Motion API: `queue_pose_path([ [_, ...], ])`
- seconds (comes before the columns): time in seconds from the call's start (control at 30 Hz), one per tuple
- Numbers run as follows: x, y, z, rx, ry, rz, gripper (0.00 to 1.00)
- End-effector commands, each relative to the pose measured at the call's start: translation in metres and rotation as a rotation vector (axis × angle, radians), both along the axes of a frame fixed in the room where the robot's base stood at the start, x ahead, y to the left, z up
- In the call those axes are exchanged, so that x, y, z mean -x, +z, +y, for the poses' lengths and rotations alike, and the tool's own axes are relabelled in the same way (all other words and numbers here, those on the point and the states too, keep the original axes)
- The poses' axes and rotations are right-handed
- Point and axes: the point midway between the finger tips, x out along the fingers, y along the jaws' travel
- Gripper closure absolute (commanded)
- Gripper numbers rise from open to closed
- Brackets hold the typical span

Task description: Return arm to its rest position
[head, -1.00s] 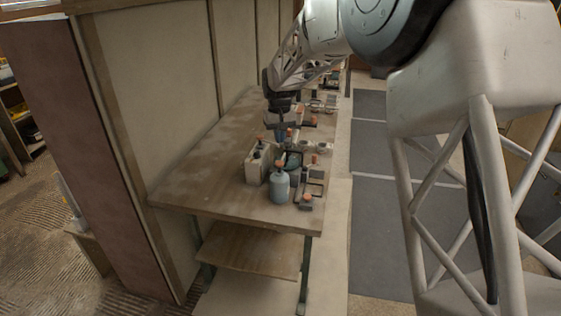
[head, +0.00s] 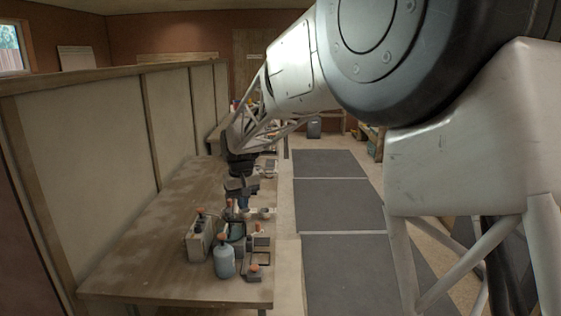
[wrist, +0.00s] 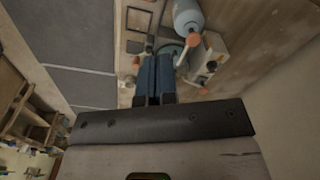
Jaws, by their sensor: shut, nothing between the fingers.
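My arm reaches from the right of the head view over a wooden workbench (head: 150,235). My gripper (head: 243,205) points down above the cluster of items on the bench. In the wrist view my gripper (wrist: 154,75) has its two blue fingers together, with nothing visible between them. Part of the items behind the gripper is hidden by it in the head view.
On the bench stand a blue-grey bottle with an orange cap (head: 224,262), a pale box (head: 200,240) and several small orange-topped items. A panelled wall (head: 110,130) runs along the left. Dark floor mats (head: 335,205) lie to the right. The bench's near left is bare.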

Motion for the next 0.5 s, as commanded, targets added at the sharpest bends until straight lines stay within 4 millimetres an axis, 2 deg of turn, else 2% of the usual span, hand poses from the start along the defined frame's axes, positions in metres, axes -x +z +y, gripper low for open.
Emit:
queue_pose_path([
  [0.1,0.022,0.017,-0.031,-0.005,-0.031,-0.013,1.0],
  [0.5,0.103,0.053,-0.121,-0.017,-0.128,-0.052,1.0],
])
